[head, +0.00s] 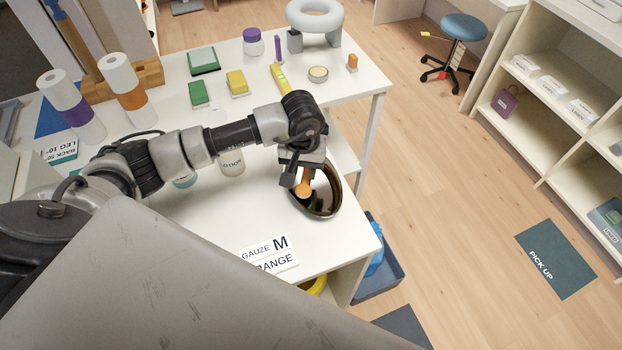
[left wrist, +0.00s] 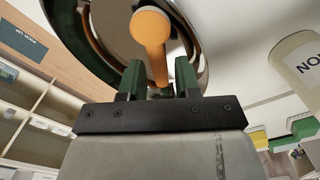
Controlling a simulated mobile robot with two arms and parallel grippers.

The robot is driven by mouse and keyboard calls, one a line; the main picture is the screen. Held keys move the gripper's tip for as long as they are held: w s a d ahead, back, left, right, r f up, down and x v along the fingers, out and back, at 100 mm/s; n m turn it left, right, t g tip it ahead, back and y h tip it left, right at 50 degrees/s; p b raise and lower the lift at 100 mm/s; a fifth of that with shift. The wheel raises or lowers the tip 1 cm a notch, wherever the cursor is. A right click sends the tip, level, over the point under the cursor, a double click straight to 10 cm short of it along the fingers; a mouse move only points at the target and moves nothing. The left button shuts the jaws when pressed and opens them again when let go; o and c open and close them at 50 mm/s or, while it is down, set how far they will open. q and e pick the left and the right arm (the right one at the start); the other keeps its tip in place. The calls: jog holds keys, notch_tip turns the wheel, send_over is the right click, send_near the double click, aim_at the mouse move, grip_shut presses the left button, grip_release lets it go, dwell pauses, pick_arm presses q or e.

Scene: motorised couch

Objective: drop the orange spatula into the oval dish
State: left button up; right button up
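The oval dish (head: 325,206) is dark and shiny inside and stands near the right edge of the white table. My left gripper (head: 304,188) is over it, pointing down. The orange spatula (head: 304,189) shows below the gripper, against the dish's inside. In the left wrist view the spatula (left wrist: 150,38) has a round end toward the dish (left wrist: 203,75) and its other end between my fingers (left wrist: 160,80). The fingers stand apart, with a gap on each side of the spatula. I cannot tell whether the spatula touches the dish. My right gripper is out of view.
A white lotion jar (head: 232,163) stands left of the dish. Gauze labels (head: 268,255) lie at the table's front. Green and yellow blocks (head: 237,83) and a grey ring (head: 315,17) are farther back. A blue bin (head: 380,265) is on the floor at right.

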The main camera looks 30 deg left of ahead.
pick_arm(q)
jog(key=shift+o, duration=1.4)
jog(key=shift+r, duration=0.15)
notch_tip(320, 180, up, 11)
jog(key=b, duration=0.2)
jog(key=shift+f, duration=0.2)
